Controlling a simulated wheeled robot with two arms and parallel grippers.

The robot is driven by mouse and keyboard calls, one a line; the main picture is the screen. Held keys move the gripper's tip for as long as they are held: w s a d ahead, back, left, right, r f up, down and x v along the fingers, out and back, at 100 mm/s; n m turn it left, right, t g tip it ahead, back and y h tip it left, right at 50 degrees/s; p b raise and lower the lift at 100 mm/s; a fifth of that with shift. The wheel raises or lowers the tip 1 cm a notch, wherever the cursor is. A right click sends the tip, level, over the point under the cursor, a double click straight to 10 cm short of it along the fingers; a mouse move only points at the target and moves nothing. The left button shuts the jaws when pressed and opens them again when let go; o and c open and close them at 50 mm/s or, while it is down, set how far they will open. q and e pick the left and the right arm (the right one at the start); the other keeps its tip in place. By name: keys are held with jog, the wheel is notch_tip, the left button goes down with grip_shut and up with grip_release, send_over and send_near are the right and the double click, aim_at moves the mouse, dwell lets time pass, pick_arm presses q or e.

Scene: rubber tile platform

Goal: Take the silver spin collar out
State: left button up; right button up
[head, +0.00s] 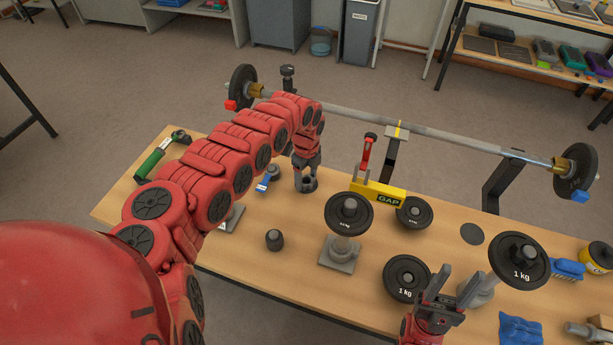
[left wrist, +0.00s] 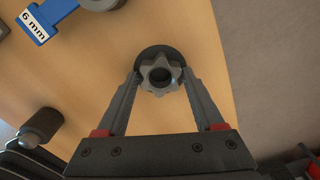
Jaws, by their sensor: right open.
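A silver-grey, star-shaped spin collar (left wrist: 160,75) lies between the fingertips of my left gripper (left wrist: 162,72) in the left wrist view, against a dark round part. In the head view my left gripper (head: 306,178) points down over the table beside the blue tool; the collar is mostly hidden there. The fingertips lie close on both sides of the collar; I cannot tell if they grip it. My right gripper (head: 450,285) is open and empty, low at the right, between the lower 1 kg plate (head: 407,279) and an upright dumbbell (head: 519,262).
A plate on a post (head: 349,212) and a dark knob (head: 274,239) are nearer. A barbell (head: 440,133) spans the back on stands. A blue 6 mm tool (head: 266,181) lies close by.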

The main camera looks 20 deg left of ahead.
pick_arm(q)
jog(key=c, duration=0.9)
jog(key=shift+r, duration=0.25)
grip_shut()
notch_tip(320, 180, up, 4)
jog(key=p, duration=0.3)
jog(key=shift+r+p, duration=0.2)
jog(key=shift+p, duration=0.2)
